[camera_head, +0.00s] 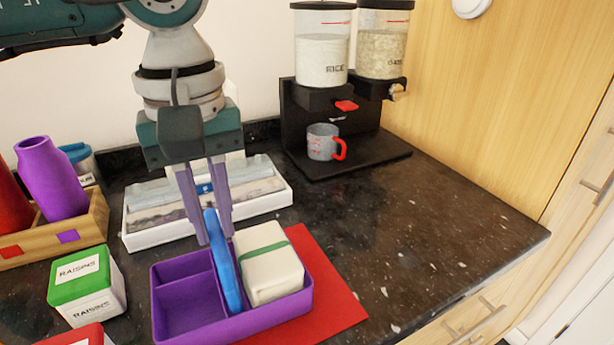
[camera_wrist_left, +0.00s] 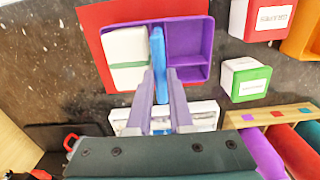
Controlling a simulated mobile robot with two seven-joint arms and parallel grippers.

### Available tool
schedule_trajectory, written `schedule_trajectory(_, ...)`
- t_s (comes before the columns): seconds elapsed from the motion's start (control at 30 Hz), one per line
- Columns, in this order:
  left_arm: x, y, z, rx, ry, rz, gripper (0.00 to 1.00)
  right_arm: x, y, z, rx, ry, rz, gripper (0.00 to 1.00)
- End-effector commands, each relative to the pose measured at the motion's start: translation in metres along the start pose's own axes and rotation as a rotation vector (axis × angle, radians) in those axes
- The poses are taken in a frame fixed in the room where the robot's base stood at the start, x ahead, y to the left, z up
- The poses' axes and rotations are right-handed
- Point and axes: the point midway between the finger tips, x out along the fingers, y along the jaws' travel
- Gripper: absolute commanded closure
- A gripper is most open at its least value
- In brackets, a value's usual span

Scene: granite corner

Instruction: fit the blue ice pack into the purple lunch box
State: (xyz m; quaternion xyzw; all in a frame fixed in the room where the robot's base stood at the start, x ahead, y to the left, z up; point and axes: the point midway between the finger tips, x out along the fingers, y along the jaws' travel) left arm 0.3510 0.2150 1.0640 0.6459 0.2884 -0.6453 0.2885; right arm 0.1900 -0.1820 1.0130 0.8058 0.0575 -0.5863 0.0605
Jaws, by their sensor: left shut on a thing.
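The blue ice pack (camera_head: 223,262) stands on edge in the purple lunch box (camera_head: 240,326), between a white block with a green band (camera_head: 270,264) and the empty compartments at the left. My left gripper (camera_head: 216,238) is shut on the top of the ice pack and points down. In the left wrist view the ice pack (camera_wrist_left: 158,62) lies along the white block, between it and the divided side of the lunch box (camera_wrist_left: 188,27). The gripper's fingers (camera_wrist_left: 160,95) cover its near end there. The ice pack's lower edge is hidden. My right gripper is not in view.
The box sits on a red mat (camera_head: 322,282). Behind it is a white tray of packets (camera_head: 275,202). A green-lidded raisins box (camera_head: 88,286) stands left, near a wooden bottle crate (camera_head: 85,229). A dispenser stand with a cup (camera_head: 322,141) is behind; the counter at right is clear.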

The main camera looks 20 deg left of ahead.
Motion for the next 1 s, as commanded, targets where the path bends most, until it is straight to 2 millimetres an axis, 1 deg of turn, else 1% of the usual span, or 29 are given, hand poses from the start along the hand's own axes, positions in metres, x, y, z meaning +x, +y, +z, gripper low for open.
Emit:
schedule_trajectory(0.1,0.020,0.000,0.001,0.000,-0.004,-0.003,1.00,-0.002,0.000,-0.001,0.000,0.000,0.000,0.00)
schedule_trajectory(0.2,0.032,0.000,0.001,0.000,-0.002,-0.002,1.00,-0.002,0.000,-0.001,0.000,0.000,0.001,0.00)
schedule_trajectory(0.3,0.035,-0.001,0.000,0.001,0.000,-0.002,1.00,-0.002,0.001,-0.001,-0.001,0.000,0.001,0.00)
schedule_trajectory(0.47,0.035,0.000,0.000,0.001,0.000,-0.001,1.00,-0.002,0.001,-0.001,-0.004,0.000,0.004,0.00)
schedule_trajectory(0.63,0.040,0.000,0.000,0.001,0.000,-0.001,1.00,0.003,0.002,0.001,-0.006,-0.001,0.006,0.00)
schedule_trajectory(0.67,0.038,0.000,0.000,0.001,0.000,-0.001,0.77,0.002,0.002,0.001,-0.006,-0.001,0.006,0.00)
schedule_trajectory(0.7,0.038,0.000,0.000,0.001,-0.001,-0.001,0.73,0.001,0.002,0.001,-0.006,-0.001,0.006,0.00)
schedule_trajectory(0.9,0.038,0.000,0.000,0.000,-0.001,-0.001,0.51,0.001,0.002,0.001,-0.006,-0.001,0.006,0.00)
schedule_trajectory(1.0,0.037,0.000,0.000,0.000,-0.001,-0.001,0.51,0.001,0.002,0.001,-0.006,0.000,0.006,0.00)
